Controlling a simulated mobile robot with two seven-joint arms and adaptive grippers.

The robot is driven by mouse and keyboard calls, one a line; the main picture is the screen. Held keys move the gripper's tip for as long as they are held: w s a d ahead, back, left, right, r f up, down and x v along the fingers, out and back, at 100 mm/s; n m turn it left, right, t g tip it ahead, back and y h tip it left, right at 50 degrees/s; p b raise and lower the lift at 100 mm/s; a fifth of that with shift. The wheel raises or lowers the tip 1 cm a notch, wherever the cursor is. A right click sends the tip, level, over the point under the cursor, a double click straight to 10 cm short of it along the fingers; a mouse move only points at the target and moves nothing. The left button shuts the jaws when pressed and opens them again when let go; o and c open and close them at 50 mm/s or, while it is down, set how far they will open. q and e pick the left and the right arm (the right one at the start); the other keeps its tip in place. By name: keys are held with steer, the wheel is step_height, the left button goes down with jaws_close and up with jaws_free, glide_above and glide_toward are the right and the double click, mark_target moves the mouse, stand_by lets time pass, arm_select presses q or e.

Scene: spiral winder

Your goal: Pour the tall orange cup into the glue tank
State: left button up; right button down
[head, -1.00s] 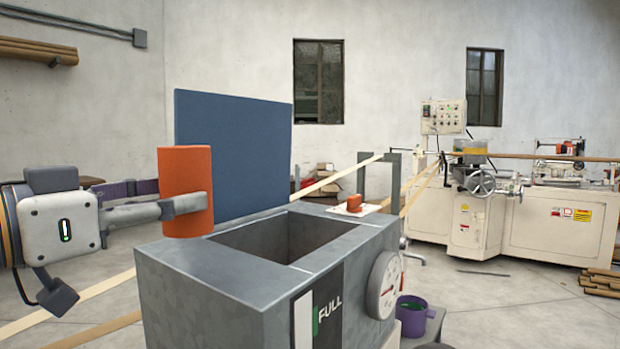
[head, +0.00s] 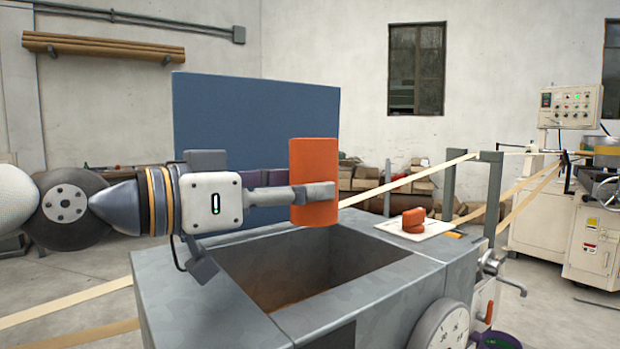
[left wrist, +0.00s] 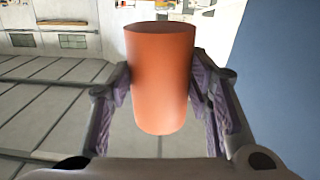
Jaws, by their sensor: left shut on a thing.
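The tall orange cup (head: 314,158) is upright in my left gripper (head: 312,192), which is shut on its side. In the left wrist view the cup (left wrist: 161,80) stands between the two fingers (left wrist: 160,95). The inside of the cup is not visible. The grey glue tank (head: 190,295) has an open rectangular top, and the cup appears above its opening in the head view. The tank's inner walls show, brownish lower down. My right gripper is not in view.
A blue panel (head: 225,110) stands at the tank's back edge, behind my left arm. A small orange object (head: 414,220) sits on a pale plate on the tank's right rim. A dial gauge (head: 440,328) is on the tank's front. Paper strips (head: 410,180) run to the winder (head: 600,215).

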arm_select(q)
steer(key=shift+s+n, duration=0.3)
steer(key=shift+s, duration=0.15)
steer(key=shift+s+f+n+g+y+p, duration=0.35)
steer(key=shift+f+n+g+y, duration=0.05)
steer(key=shift+f+n, duration=0.3)
steer(key=n+g, duration=0.2)
steer(key=n, duration=0.1)
steer(key=n+g+y+b, duration=0.1)
steer(key=n+g, duration=0.1)
steer(key=shift+s+d+n, duration=0.1)
steer(key=shift+s+n, duration=0.1)
steer(key=shift+n, duration=0.2)
steer(key=shift+n+g, duration=0.4)
steer(key=shift+g, duration=0.1)
steer(key=shift+r+g+y+p, duration=0.3)
steer(key=shift+p, duration=0.15)
steer(key=shift+w+f+n+g, duration=0.1)
steer(key=shift+w+n+g, duration=0.25)
steer(key=shift+n, duration=0.35)
steer(key=shift+w+f+n+g, duration=0.1)
steer(key=shift+w+n+g, duration=0.05)
steer(key=shift+n+g, duration=0.25)
steer(key=shift+w+n+g, duration=0.4)
steer(key=shift+n+g, duration=0.1)
steer(key=shift+g, duration=0.05)
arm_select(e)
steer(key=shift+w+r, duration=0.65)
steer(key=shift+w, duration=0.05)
